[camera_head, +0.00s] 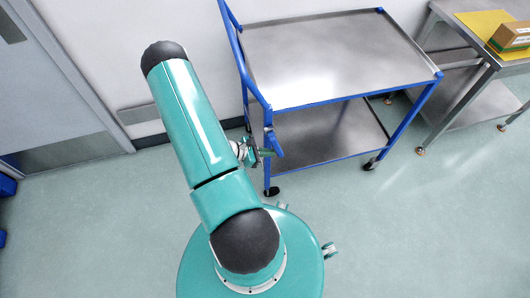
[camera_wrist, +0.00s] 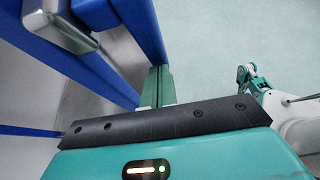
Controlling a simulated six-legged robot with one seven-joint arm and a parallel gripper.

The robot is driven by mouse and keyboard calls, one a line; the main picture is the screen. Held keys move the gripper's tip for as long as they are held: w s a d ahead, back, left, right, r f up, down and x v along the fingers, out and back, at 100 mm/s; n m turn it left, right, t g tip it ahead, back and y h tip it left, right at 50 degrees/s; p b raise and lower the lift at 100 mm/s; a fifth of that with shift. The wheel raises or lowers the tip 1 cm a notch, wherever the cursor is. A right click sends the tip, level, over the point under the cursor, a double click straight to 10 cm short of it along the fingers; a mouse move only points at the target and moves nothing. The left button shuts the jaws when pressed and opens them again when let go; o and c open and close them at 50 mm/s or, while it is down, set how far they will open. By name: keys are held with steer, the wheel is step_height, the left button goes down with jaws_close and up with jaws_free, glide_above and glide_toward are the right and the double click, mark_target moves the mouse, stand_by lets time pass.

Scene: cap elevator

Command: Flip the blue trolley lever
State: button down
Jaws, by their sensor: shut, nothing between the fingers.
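The trolley (camera_head: 330,62) has a blue frame and grey metal shelves, and stands right of my arm. A short blue piece that looks like its lever (camera_head: 276,144) sits low at the trolley's front left post. My gripper (camera_head: 260,154) is beside it, partly hidden by my arm. In the wrist view my gripper's green fingers (camera_wrist: 158,86) are shut together and empty. A blue bar (camera_wrist: 146,28) passes close by the fingertips; I cannot tell whether it is the lever or whether they touch.
More blue frame (camera_wrist: 75,68) and a grey metal block (camera_wrist: 58,22) crowd the left of the wrist view. A steel table (camera_head: 465,52) with a cardboard box (camera_head: 510,38) stands at the right. A door (camera_head: 55,70) is at the left. Open floor (camera_head: 420,230) lies at front right.

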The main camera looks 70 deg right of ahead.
steer(key=s+g+h, duration=0.1)
steer(key=s+d+g+h, duration=0.1)
steer(key=g, duration=0.1)
steer(key=s+d+g+h, duration=0.1)
steer(key=g, duration=0.1)
steer(key=shift+s+d+r, duration=0.1)
steer(key=shift+s, duration=0.25)
steer(key=shift+s+d+r, duration=0.15)
steer(key=shift+s+d, duration=0.05)
steer(key=shift+s, duration=0.15)
stand_by(0.4)
steer(key=shift+w+a+f, duration=0.25)
steer(key=shift+w+f, duration=0.05)
steer(key=shift+f, duration=0.2)
step_height(320, 180, down, 2)
steer(key=w, duration=0.1)
glide_toward(279, 151)
steer(key=f, duration=0.1)
steer(key=w+f, duration=0.1)
steer(key=f, duration=0.3)
steer(key=shift+w+d, duration=0.15)
steer(key=shift+w, duration=0.15)
